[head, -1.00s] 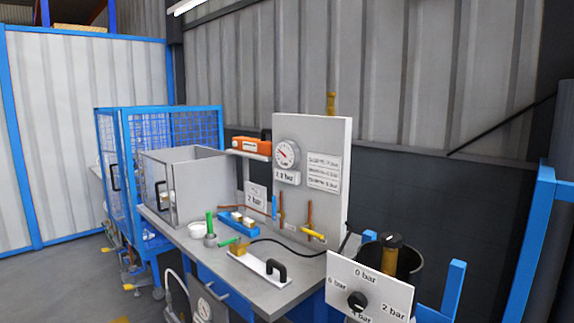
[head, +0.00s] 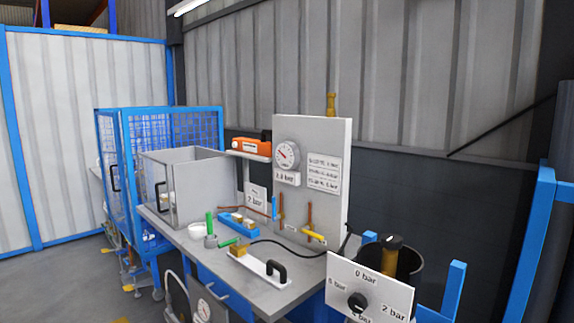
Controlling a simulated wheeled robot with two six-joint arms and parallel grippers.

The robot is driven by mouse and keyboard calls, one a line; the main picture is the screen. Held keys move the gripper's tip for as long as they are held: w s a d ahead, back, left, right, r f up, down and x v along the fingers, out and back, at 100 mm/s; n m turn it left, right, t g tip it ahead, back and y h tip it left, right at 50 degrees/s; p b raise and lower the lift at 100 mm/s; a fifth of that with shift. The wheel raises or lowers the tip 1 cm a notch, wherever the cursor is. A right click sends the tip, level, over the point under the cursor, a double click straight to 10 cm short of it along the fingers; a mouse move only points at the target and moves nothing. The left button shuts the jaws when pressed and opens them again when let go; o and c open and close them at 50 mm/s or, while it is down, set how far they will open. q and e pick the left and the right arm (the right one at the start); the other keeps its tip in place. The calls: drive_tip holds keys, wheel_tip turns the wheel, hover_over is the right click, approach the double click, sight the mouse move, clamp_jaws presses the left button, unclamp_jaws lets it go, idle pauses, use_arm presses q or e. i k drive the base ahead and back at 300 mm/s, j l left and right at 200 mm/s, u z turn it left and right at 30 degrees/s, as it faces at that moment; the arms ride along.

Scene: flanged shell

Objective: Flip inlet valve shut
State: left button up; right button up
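A grey upright panel (head: 312,140) stands on the bench and carries a round pressure gauge (head: 286,155) with a small bar readout (head: 287,179) below it. Low on the panel are two copper-coloured pipes. A blue lever (head: 274,207) points up beside the left pipe. A yellow lever (head: 314,236) lies across the foot of the right pipe, slanting down to the right. I cannot tell from the labels which lever is the inlet valve. Neither of my grippers is in view.
A white plate with a black handle (head: 276,271) lies on the bench front. A black hose (head: 290,243) runs across the bench. A grey open box (head: 190,185) stands at left. A dial board (head: 370,286) stands front right.

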sight(274, 217)
drive_tip(key=i+j+z, duration=0.1)
drive_tip(key=z, duration=0.55)
drive_tip(key=i+j+z, duration=0.15)
drive_tip(key=j, duration=0.3)
drive_tip(key=i+j+z, duration=0.2)
drive_tip(key=j, duration=0.2)
drive_tip(key=j+z, duration=0.15)
drive_tip(key=j, duration=0.3)
drive_tip(key=i+j+z, duration=0.2)
drive_tip(key=j, duration=0.8)
